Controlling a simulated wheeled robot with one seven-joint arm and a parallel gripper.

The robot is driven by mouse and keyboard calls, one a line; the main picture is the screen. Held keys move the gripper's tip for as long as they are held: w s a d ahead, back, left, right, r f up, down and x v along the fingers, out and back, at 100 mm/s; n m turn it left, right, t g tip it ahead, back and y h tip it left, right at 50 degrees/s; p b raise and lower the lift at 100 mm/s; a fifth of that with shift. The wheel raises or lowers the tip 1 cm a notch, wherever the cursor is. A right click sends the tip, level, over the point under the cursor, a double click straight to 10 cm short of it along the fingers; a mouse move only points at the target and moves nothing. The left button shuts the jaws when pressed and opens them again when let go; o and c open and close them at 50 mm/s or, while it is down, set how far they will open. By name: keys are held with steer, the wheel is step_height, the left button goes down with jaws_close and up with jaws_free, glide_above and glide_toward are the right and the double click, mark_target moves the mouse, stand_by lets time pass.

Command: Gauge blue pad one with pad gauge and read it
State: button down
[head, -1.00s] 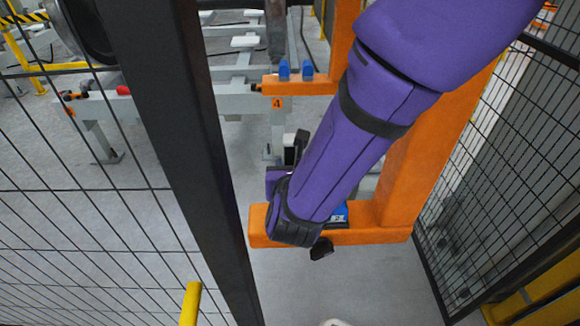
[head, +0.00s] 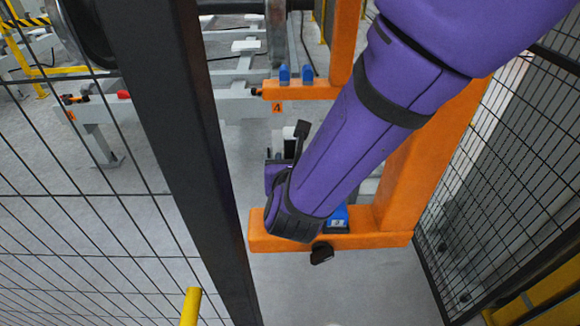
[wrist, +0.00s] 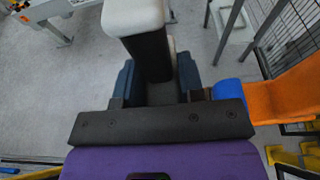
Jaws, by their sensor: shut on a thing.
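In the wrist view my gripper (wrist: 156,88) is shut on a black upright piece with a pale, rounded top (wrist: 133,18). This looks like the pad gauge (wrist: 151,55), but its reading face is not visible. A blue pad (wrist: 229,88) lies just right of the fingers, by an orange bar (wrist: 285,95). In the head view a blue pad (head: 338,214) sits on the near orange bar, partly behind my purple wrist. Two more blue pads (head: 284,74) (head: 307,73) stand on a far orange arm. I cannot tell which is pad one.
An orange upright (head: 420,165) rises right of the near bar (head: 375,238). A dark fence post (head: 175,150) and mesh stand left, with more mesh (head: 480,170) right. A black knob (head: 321,253) hangs under the bar. Floor below is clear.

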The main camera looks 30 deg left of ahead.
mark_target(290, 139)
steer(key=shift+r, duration=3.15)
